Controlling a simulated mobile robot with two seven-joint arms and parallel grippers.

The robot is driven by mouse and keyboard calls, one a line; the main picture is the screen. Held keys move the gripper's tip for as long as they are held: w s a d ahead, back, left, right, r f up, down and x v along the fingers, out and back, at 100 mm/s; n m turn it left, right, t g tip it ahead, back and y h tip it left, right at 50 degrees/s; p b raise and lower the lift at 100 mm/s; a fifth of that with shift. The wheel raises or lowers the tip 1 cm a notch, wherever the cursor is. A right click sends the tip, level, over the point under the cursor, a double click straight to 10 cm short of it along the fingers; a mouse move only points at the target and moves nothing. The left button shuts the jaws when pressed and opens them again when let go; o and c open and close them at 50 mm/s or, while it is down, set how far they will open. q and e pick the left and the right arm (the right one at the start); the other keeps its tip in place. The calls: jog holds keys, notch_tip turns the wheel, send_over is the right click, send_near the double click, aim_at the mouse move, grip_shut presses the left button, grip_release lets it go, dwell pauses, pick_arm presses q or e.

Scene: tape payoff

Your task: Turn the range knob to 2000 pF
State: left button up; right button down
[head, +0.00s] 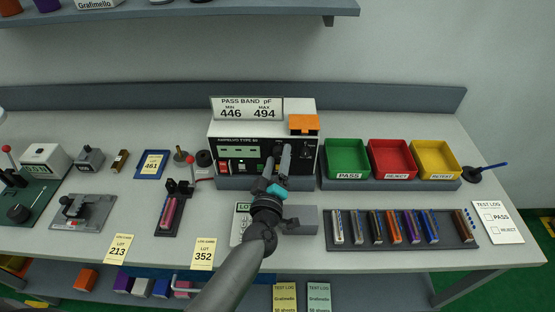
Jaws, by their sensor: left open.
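The tester (237,130) is a white box with a black front panel, standing at the back middle of the bench. The range knob cannot be made out; the fingers cover that part of the panel. Whether they touch a knob, and what range is set, I cannot tell. My right gripper is not in view.
Green (345,157), red (391,158) and yellow (435,158) bins stand to the right. A tray (455,239) of several coloured parts lies in front of them. A shelf (180,14) hangs above.

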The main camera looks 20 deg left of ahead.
pick_arm(q)
jog(key=shift+c, duration=0.2)
grip_shut()
dwell(0.3)
jog(key=n+b, duration=0.4)
jog(key=n, duration=0.1)
jog(key=shift+f+t, duration=0.2)
jog(key=shift+t, duration=0.2)
jog(key=n+y+b, duration=0.1)
jog(key=n+b, duration=0.1)
jog(key=n, duration=0.2)
jog(key=shift+d+n, duration=0.1)
jog(key=shift+n, duration=0.3)
jog(key=shift+n+b, duration=0.85)
jog(key=shift+n, duration=0.45)
jog(key=shift+r, duration=0.1)
